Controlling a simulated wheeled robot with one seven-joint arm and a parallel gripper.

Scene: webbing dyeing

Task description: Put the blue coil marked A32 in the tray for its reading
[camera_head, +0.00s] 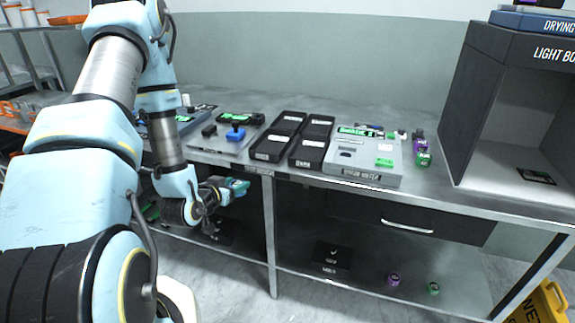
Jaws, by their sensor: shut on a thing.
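My gripper (226,190) is below and in front of the bench's front edge, at the left of the bench. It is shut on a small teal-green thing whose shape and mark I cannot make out. A small blue thing (235,133) sits on a grey plate on the bench, above and behind my gripper; I cannot read any mark on it. Two long black trays (268,147) and (307,153) lie side by side on the bench, with white labels. I cannot read their words. A grey meter (362,170) with a green display stands right of them.
A purple coil (420,146) and a green coil (423,159) stand right of the meter. A dark light box (500,120) fills the bench's right end. The lower shelf (370,286) holds a purple and a green coil. My arm covers the left side.

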